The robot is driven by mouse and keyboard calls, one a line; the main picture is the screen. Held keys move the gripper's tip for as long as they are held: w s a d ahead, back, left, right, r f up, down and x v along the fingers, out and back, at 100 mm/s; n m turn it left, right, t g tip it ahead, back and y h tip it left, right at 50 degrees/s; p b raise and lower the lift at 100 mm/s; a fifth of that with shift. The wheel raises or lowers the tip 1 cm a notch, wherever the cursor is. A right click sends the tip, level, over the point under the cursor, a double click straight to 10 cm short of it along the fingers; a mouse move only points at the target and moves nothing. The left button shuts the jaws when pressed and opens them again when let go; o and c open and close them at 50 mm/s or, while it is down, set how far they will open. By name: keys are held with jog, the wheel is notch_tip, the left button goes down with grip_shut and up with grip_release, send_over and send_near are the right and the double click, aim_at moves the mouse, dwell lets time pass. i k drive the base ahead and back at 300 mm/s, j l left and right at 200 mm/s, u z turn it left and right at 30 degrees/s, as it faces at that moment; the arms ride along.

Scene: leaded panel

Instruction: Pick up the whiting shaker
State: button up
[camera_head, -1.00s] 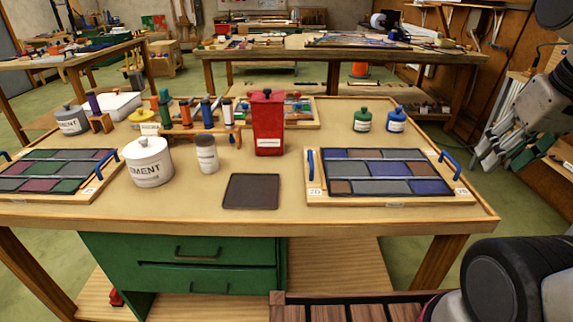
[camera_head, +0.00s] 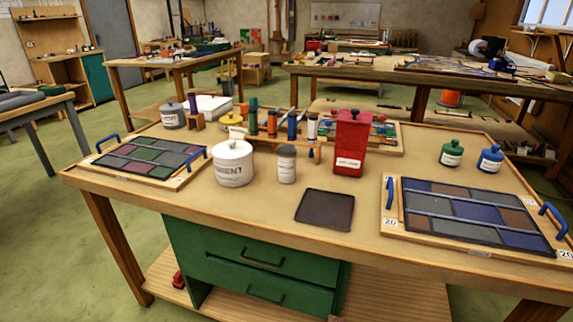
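A small pale grey cylindrical shaker (camera_head: 286,166) with a darker top stands upright on the workbench (camera_head: 270,215). Its label is too small to read surely, but it looks like the whiting shaker. It stands between a white round cement tub (camera_head: 233,164) on its left and a tall red canister (camera_head: 351,146) on its right, apart from both. My gripper is not in view, and nothing touches the shaker.
A dark square mat (camera_head: 325,209) lies in front. Leaded panels with blue handles lie at left (camera_head: 150,156) and right (camera_head: 470,212). A wooden rack (camera_head: 318,152) of upright tools stands behind the shaker. Green (camera_head: 451,154) and blue (camera_head: 490,159) bottles stand at right.

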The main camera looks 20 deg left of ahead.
aim_at(288, 153)
jog(key=i+u, duration=0.1)
jog(key=u, duration=0.3)
jog(key=i+u, duration=0.1)
jog(key=u, duration=0.25)
jog(key=l+u, duration=0.15)
jog(key=u, duration=0.25)
jog(key=i, duration=0.05)
